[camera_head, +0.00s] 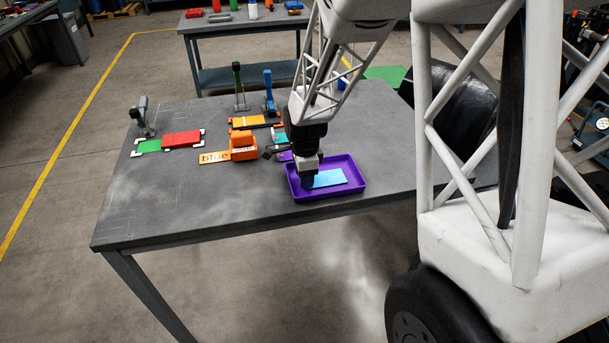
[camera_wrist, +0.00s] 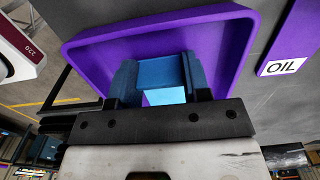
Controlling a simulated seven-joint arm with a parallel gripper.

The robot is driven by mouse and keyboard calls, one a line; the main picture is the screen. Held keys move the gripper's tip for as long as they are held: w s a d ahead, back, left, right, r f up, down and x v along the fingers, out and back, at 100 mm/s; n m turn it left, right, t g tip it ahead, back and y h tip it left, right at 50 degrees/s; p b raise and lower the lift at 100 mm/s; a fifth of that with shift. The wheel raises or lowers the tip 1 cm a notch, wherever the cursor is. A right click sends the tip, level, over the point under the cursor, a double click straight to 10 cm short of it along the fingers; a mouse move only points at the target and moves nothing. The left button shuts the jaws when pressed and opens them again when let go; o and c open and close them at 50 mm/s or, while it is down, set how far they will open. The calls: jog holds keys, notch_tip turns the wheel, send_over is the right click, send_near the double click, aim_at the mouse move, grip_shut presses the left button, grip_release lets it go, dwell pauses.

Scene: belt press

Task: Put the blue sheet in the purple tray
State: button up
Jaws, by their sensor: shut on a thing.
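The purple tray (camera_head: 352,190) lies near the front right of the grey table, and its wall (camera_wrist: 88,50) fills much of the wrist view. My gripper (camera_head: 308,182) points down at the left part of the tray. It is shut on the blue sheet (camera_head: 332,178), a flat light-blue piece extending to the right within the tray's outline. In the wrist view the blue sheet (camera_wrist: 162,72) shows between my fingers (camera_wrist: 160,82). My fingers hide its left end. I cannot tell whether it touches the tray floor.
An orange block (camera_head: 243,142) with a plate marked "blue" (camera_head: 214,157) stands left of the tray. Further left are a red block (camera_head: 183,139) and a green plate (camera_head: 149,146). Green (camera_head: 238,80) and blue (camera_head: 269,92) upright clamps stand behind. The table's front left is clear.

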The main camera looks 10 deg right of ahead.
jog(key=shift+f, duration=0.1)
jog(key=o, duration=0.9)
notch_tip(320, 180, up, 12)
dwell(0.5)
dwell(0.3)
